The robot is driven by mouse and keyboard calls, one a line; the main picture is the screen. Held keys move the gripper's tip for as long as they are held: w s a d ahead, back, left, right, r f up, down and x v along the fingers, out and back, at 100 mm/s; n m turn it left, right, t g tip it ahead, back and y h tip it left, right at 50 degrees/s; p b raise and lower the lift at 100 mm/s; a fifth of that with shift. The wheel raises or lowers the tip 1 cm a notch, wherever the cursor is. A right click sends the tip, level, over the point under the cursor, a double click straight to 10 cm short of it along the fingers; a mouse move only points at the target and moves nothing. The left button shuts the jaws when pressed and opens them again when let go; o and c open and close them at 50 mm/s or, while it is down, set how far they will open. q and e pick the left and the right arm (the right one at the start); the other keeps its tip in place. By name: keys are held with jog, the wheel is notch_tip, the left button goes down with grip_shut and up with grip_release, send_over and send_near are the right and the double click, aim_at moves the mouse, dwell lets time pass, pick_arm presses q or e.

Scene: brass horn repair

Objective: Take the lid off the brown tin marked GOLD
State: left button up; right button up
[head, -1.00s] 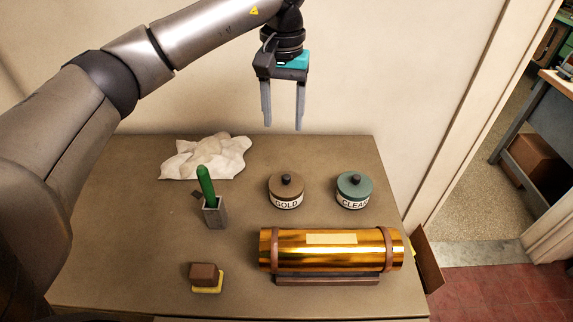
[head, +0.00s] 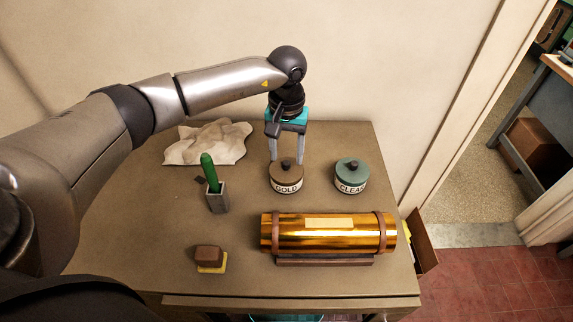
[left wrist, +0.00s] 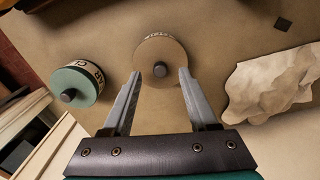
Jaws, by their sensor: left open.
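The brown tin marked GOLD (head: 286,186) stands upright on the table, its lid on with a dark round knob (head: 286,163) on top. My left gripper (head: 286,162) points down, open and empty, just above or behind the lid; the exact gap is hard to tell. In the left wrist view the tin's lid (left wrist: 163,52) and knob (left wrist: 160,69) lie just beyond and between the open fingertips (left wrist: 158,72). My right gripper is not in view.
A green tin marked CLEAR (head: 351,177) stands right of the brown tin. A brass tube (head: 325,235) lies on a cradle in front. A holder with a green handle (head: 209,171), a crumpled cloth (head: 208,145) and a brown block (head: 208,256) are to the left.

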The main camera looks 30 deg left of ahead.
pick_arm(q)
jog(key=shift+f, duration=1.05)
grip_shut()
